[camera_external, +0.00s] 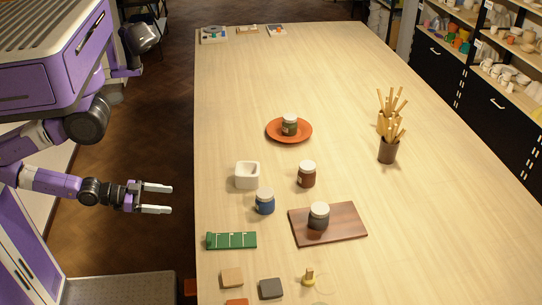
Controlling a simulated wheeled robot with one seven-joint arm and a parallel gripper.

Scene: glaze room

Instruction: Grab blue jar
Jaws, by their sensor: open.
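The blue jar (265,202) stands upright on the table, with a pale lid and a light label on its side. It is near the table's left side, just in front of a white square pot. My gripper (171,198) is open and empty, with its two pale fingers pointing right. It is left of the table's left edge, apart from the blue jar and at about its height in the picture.
Near the blue jar are a white pot (247,175), a brown jar (307,174), a dark jar (319,216) on a wooden board (345,233) and a green strip (231,241). An orange plate (274,131) holds another jar. Brush holders (388,150) stand right. The table's far middle is clear.

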